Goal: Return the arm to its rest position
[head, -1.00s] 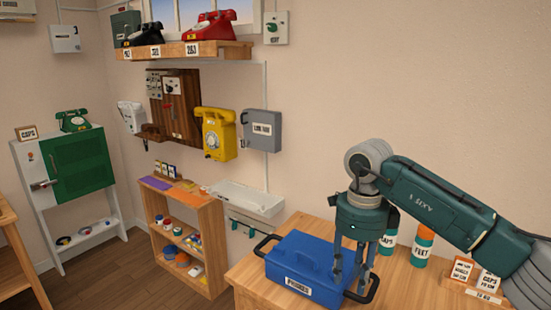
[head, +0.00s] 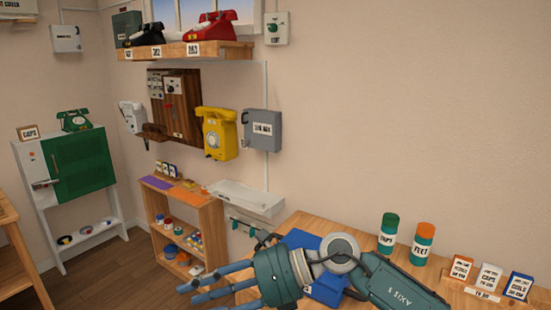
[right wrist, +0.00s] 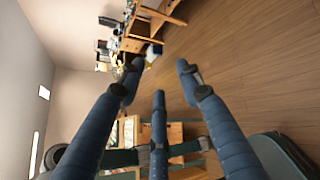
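My right gripper (head: 192,293) is in front of the wooden table in the head view, its blue fingers pointing left. The right wrist view shows its fingers (right wrist: 159,72) spread apart with nothing between them. My right arm (head: 390,290) comes in from the lower right. The blue case (head: 299,238) lies on the table behind the arm, which hides much of it and its label. My left gripper is not in view.
A green-capped bottle (head: 387,232) and an orange-capped bottle (head: 422,244) stand behind the arm, with small cards (head: 489,277) to the right. A yellow wall phone (head: 218,133) and low shelf (head: 210,235) are left. The right wall is bare.

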